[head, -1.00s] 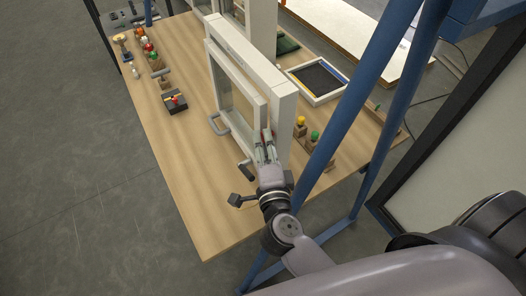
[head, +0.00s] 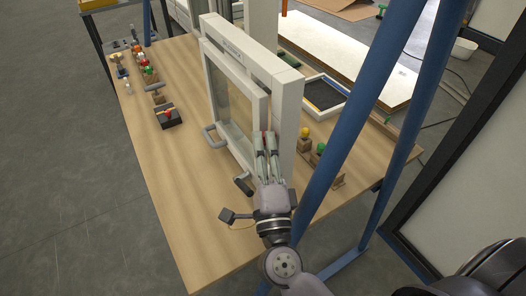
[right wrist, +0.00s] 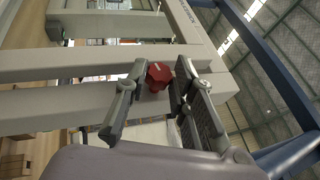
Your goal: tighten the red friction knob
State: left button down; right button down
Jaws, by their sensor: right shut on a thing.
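The red friction knob (right wrist: 158,76) is on the white container frame (head: 286,118) and shows clearly in the right wrist view, between the two fingers of my right gripper (right wrist: 156,80). My right gripper (head: 265,140) also shows in the head view, at the lower right part of the frame. It is shut on the knob, with one finger on each side. In the head view the fingers mostly hide the knob. My left gripper is in neither current view.
Blue posts (head: 350,120) stand close on the right. Small coloured knobs on wooden blocks (head: 305,140) and a dark-filled tray (head: 318,92) lie behind. The front of the wooden table (head: 190,200) is clear.

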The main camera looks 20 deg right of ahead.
jog(key=shift+f, duration=0.1)
jog(key=c, duration=1.3)
grip_release()
jog(key=shift+c, duration=0.2)
jog(key=v, duration=1.2)
